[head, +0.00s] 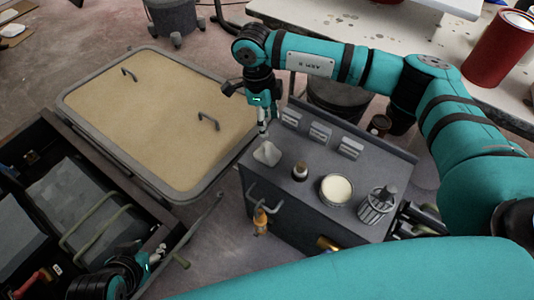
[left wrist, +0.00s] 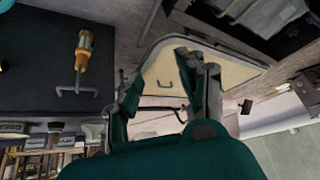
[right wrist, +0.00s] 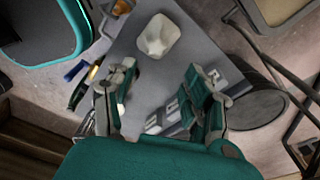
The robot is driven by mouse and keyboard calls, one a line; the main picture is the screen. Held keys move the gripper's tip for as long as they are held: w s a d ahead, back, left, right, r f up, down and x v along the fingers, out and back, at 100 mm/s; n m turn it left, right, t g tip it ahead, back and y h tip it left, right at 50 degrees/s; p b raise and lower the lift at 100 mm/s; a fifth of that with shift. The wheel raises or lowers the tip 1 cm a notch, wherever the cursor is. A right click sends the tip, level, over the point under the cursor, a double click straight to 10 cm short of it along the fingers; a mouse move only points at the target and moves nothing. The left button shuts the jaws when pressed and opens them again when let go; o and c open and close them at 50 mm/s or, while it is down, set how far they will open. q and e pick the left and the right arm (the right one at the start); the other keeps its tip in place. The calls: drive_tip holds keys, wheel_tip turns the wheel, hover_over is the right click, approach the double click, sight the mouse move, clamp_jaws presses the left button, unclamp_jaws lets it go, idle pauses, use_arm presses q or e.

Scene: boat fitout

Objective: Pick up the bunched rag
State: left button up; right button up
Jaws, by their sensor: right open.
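The bunched rag (head: 267,153) is a small off-white lump on the left part of the grey cabinet top (head: 318,160). It also shows in the right wrist view (right wrist: 158,36), beyond my fingertips and apart from them. My right gripper (head: 263,128) points down just above and behind the rag; in its wrist view its jaws (right wrist: 160,95) are apart with nothing between them. My left gripper (head: 155,258) is low at the left, beside the dark open drawer or box. In the left wrist view its fingers (left wrist: 165,85) are apart and empty.
On the cabinet top stand a small dark bottle (head: 300,171), a round tin with cream contents (head: 336,189), a ribbed grey container (head: 378,205) and several small labelled blocks (head: 320,133). A screwdriver (head: 261,221) hangs at the cabinet's front. A tan panel (head: 160,120) lies left.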

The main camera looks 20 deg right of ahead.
sight(267, 144)
drive_tip(key=f, duration=0.5)
drive_tip(key=shift+s+d+f+b, duration=0.1)
drive_tip(key=shift+s+d+b, duration=0.1)
drive_tip(key=shift+b, duration=0.2)
drive_tip(key=f, duration=0.1)
drive_tip(key=f+b, duration=0.1)
drive_tip(key=f, duration=0.2)
drive_tip(key=shift+s+a+f, duration=0.2)
drive_tip(key=shift+s+f, duration=0.05)
drive_tip(key=shift+f, duration=0.25)
use_arm(q)
drive_tip(key=w+d+r+t+h, duration=0.2)
drive_tip(key=w+r+t, duration=0.4)
drive_tip(key=w, duration=0.3)
drive_tip(key=shift+d+r+t, duration=0.3)
drive_tip(key=shift+d+r, duration=0.2)
drive_tip(key=shift+d, duration=0.25)
use_arm(e)
drive_tip(key=shift+c, duration=0.3)
clamp_jaws()
